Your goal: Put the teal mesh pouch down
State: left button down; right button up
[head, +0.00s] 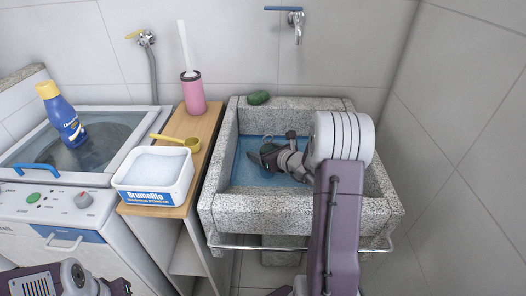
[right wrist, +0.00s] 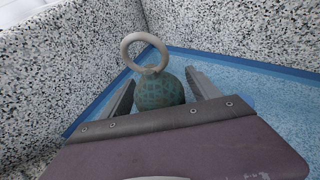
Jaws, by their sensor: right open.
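The teal mesh pouch (right wrist: 160,92) is a rounded bundle with a pale ring (right wrist: 145,50) on top. In the right wrist view it sits between the two fingers of my right gripper (right wrist: 160,78). These fingers are open, one on each side of the pouch. In the head view my right gripper (head: 263,157) is down inside the speckled stone sink (head: 262,213), over its blue bottom. I cannot make out the pouch in the head view. Part of my left arm shows at the bottom left, and its fingers cannot be made out.
A wooden stand (head: 205,132) left of the sink holds a white washing powder tub (head: 153,177), a yellow scoop (head: 177,142) and a pink brush holder (head: 193,95). A green soap (head: 258,98) lies on the sink's back rim. A blue bottle (head: 64,120) stands on the washing machine (head: 60,207).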

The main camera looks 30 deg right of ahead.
jog(key=shift+r+p, duration=0.7)
jog(key=shift+r, duration=0.15)
jog(key=p+v, duration=0.1)
jog(key=v, duration=1)
jog(key=shift+s+p, duration=0.35)
jog(key=shift+s, duration=0.1)
